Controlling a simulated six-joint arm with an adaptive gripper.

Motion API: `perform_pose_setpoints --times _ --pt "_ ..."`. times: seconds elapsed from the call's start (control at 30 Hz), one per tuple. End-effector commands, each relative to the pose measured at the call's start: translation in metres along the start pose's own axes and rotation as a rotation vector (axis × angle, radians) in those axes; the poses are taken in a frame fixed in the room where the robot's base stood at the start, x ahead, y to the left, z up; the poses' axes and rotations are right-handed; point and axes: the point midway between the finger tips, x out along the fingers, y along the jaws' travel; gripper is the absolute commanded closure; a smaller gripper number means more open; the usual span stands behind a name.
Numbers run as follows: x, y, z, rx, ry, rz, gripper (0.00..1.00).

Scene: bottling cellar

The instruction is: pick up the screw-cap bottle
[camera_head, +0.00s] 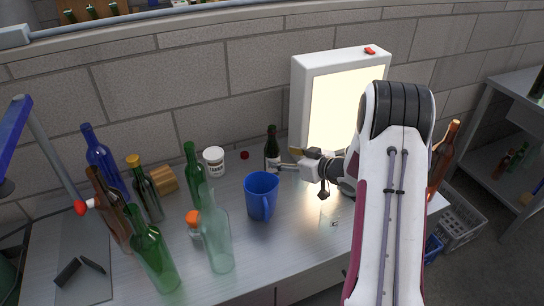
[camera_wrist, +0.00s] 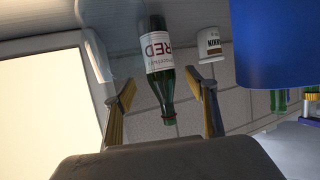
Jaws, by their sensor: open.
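A small dark green bottle (camera_head: 272,146) with a white label stands upright near the back wall, left of the lit panel. In the wrist view this bottle (camera_wrist: 158,65) shows "RED" on its label and a reddish band near its narrow end. My gripper (camera_head: 287,162) is open beside it, at its right in the head view. In the wrist view the bottle appears between the two yellow-padded fingers, with gaps on both sides. I see no contact. Part of its lower body is hidden by a finger in the head view.
A blue mug (camera_head: 262,197) stands just in front, close to my gripper. A white labelled jar (camera_head: 214,161) and a green bottle (camera_head: 195,175) stand to the left. The light box (camera_head: 340,100) is close behind. A clear bottle (camera_head: 216,240) stands forward left. Bare table lies right of the mug.

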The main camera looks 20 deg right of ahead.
Motion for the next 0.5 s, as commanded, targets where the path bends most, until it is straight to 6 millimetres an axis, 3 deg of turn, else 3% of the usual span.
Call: perform_pose_setpoints --times 0.5 --pt "0.0071 -0.0007 0.0000 -0.001 -0.001 -0.001 0.43"
